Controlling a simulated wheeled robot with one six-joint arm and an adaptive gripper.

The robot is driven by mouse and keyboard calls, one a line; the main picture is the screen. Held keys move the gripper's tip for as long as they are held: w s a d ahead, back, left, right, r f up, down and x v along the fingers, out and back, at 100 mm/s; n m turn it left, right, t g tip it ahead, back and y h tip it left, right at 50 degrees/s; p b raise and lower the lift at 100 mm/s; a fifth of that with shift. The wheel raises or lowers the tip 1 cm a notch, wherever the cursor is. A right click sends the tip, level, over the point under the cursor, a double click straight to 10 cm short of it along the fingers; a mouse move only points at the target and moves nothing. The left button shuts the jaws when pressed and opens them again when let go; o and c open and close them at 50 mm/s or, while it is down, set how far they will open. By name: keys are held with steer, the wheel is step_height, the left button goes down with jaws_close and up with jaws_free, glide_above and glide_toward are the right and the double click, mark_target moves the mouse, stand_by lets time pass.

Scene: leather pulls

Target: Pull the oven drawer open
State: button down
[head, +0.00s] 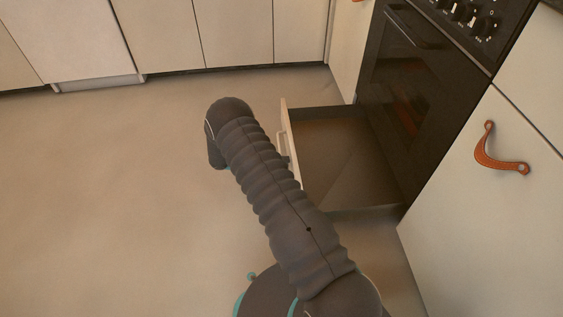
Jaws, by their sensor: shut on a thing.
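The oven drawer (340,150) below the oven stands pulled out, and its dark, empty inside shows. Its cream front panel (286,118) faces left, with a pale bar handle (281,143) on it. My arm lies across the lower part of the front and hides part of the handle. Only a small dark part of my gripper (287,160) shows at the arm's edge, by the handle. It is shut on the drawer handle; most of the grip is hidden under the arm.
The black oven (410,90) stands above the drawer. A cream cabinet (470,225) with a brown leather pull (492,155) is at the right. More cream cabinets (235,35) line the back. The floor (110,200) at the left is clear.

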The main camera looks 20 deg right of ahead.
steer(key=c, duration=1.2)
jaws_free()
steer(key=v, duration=1.2)
steer(key=shift+a, duration=0.1)
